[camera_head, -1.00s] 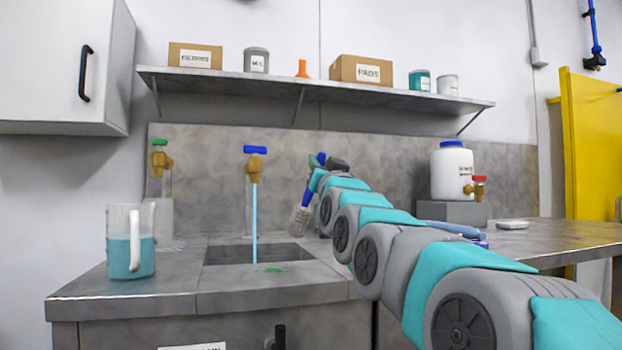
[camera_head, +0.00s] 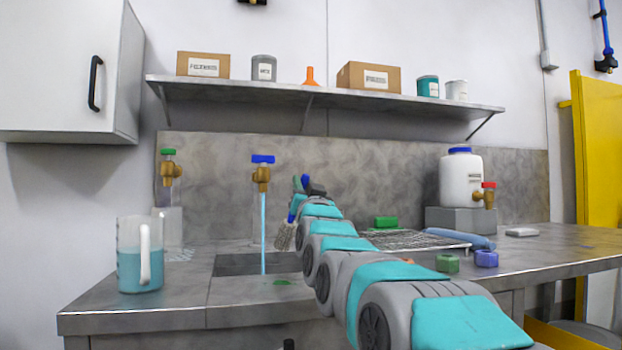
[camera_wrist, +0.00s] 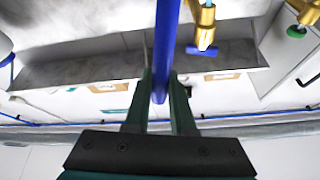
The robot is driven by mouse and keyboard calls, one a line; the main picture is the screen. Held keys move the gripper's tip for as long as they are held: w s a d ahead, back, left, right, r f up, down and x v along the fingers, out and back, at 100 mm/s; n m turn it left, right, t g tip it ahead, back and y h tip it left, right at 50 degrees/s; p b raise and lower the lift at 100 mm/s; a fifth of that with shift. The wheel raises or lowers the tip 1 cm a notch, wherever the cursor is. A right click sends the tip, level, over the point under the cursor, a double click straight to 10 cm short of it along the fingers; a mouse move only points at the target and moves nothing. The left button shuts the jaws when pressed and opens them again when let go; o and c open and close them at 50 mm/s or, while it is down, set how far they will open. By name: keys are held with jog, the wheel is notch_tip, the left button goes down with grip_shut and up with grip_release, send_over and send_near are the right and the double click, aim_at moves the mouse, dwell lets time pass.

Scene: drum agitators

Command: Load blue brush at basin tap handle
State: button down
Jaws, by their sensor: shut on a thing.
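The blue brush has a blue handle and pale bristles (camera_head: 286,235) that hang down at the right end of the basin. My gripper (camera_head: 303,184) is shut on its handle; in the wrist view the blue handle (camera_wrist: 168,50) runs between my two dark fingers (camera_wrist: 160,95). The basin tap (camera_head: 261,178) has a blue handle (camera_head: 263,159) and pours a blue stream of water (camera_head: 263,235) into the sunken basin (camera_head: 235,265). The brush is apart from the stream, to its right. The tap's blue handle also shows in the wrist view (camera_wrist: 222,48).
A jug of blue liquid (camera_head: 140,270) stands left of the basin. A green-handled tap (camera_head: 168,165) is on the wall. A wire rack (camera_head: 400,240), a white container with a red tap (camera_head: 460,180) and coloured nuts (camera_head: 447,263) are at the right. A shelf (camera_head: 325,92) runs above.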

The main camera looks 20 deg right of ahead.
jog(key=shift+w+a+f+p, duration=0.3)
jog(key=shift+w+a, duration=0.25)
jog(key=shift+w, duration=0.5)
jog(key=shift+w+a+f+p, duration=0.2)
jog(key=shift+w+a+p, duration=0.3)
jog(key=shift+w, duration=0.55)
jog(key=shift+w+a+f+p, duration=0.3)
jog(key=shift+w+a, duration=0.25)
jog(key=shift+w, duration=0.5)
jog(key=shift+r, duration=0.1)
jog(key=s+d+b, duration=0.3)
jog(key=s+b, duration=0.1)
jog(key=s, duration=0.3)
jog(key=shift+d+b, duration=0.3)
jog(key=shift+b, duration=0.05)
jog(key=shift+s, duration=0.1)
jog(key=s+d+r, duration=0.2)
jog(key=s+r, duration=0.2)
jog(key=shift+s+d+b, duration=0.15)
jog(key=shift+s+b, duration=0.05)
jog(key=shift+b, duration=0.1)
dwell(0.4)
